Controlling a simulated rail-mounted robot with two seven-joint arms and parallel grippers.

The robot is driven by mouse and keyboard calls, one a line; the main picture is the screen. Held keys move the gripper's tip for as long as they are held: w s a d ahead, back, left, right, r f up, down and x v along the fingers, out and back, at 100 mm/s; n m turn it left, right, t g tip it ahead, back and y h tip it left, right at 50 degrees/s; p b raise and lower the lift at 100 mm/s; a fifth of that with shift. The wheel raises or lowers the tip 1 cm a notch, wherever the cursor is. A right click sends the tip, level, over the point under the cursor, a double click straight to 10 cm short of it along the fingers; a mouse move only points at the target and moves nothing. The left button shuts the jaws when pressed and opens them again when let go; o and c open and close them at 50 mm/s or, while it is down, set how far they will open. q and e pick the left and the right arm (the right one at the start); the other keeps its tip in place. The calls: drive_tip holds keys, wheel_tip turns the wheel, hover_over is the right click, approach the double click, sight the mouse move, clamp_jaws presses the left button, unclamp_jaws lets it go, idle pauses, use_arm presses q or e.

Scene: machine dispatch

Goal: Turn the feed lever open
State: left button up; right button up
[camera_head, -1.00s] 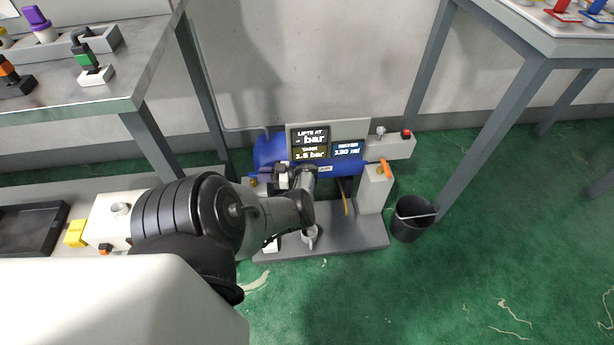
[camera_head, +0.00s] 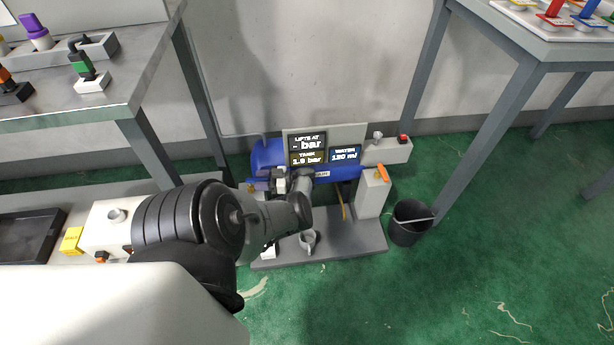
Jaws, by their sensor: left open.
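The machine with a blue tank (camera_head: 266,154) stands low against the wall. An orange lever (camera_head: 382,174) sits on the white post at its right; no label shows whether it is the feed lever. A small yellow part (camera_head: 252,187) shows at the tank's left end, partly behind my arm. My left arm reaches in from the lower left. My left gripper (camera_head: 292,183) is open in front of the tank, small and partly hidden by its own wrist, well left of the orange lever. I cannot tell whether it touches anything. My right gripper is out of view.
Screens (camera_head: 308,145) above the tank show pressure and water readings. A grey cup (camera_head: 308,240) stands on the machine's base plate (camera_head: 345,240). A black bin (camera_head: 409,222) stands to the right. Tables (camera_head: 130,95) flank the machine; green floor in front is clear.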

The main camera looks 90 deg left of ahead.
sight(261, 179)
use_arm(q)
drive_tip(key=shift+r+p, duration=0.5)
drive_tip(key=shift+r, duration=0.1)
wheel_tip(261, 179, up, 4)
drive_tip(key=p, duration=0.3)
drive_tip(key=shift+p, duration=0.3)
drive_tip(key=w+d+r+p, duration=0.5)
drive_tip(key=w+d+p, duration=0.1)
drive_tip(key=w, duration=0.3)
drive_tip(key=shift+w+d+r, duration=0.35)
drive_tip(key=shift+r, duration=0.05)
